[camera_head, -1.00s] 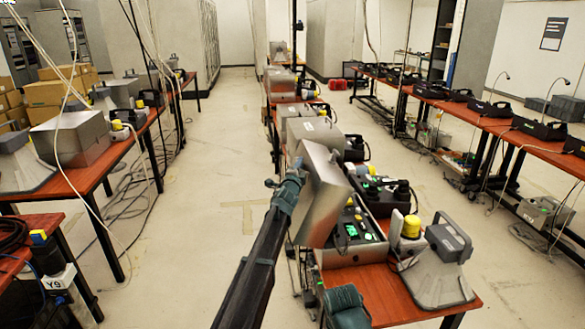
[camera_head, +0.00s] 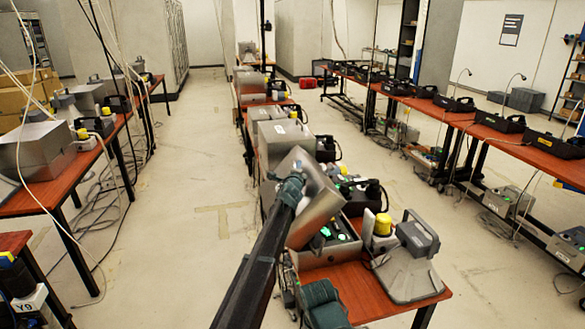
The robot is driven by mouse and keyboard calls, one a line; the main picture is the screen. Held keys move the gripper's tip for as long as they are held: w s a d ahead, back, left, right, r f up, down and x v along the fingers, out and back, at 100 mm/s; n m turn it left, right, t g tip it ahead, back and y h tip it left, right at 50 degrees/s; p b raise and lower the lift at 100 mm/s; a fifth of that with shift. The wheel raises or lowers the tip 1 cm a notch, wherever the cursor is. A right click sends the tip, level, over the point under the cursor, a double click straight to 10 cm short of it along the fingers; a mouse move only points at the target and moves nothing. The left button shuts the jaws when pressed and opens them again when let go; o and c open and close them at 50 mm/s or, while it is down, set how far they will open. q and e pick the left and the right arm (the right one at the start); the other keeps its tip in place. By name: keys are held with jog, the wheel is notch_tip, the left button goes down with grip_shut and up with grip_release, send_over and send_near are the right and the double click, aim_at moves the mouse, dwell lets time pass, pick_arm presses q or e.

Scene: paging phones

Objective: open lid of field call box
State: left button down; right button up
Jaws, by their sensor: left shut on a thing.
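The field call box (camera_head: 340,254) stands near the front end of the middle table, with green-lit parts showing inside it. Its grey metal lid (camera_head: 318,202) is raised and stands tilted up over the box's left side. My left gripper (camera_head: 292,187) is shut on the lid at its left edge; the fingertips are partly hidden. The lid hides part of the box's interior.
A grey handset unit (camera_head: 411,262) and a yellow-capped part (camera_head: 382,225) stand right of the box. More grey boxes (camera_head: 284,140) stand behind. The left aisle floor is clear.

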pick_arm(q)
jog(key=shift+s+d, duration=0.1)
jog(key=shift+d, duration=0.1)
jog(key=c, duration=0.9)
grip_release()
jog(key=shift+o, duration=0.2)
jog(key=s+a+r+p, duration=0.1)
jog(key=s, duration=1.2)
jog(key=shift+s+a, duration=0.25)
jog(key=shift+s, duration=0.1)
jog(key=s+a, duration=0.1)
jog(key=s, duration=1.4)
jog(key=shift+s+a, duration=0.4)
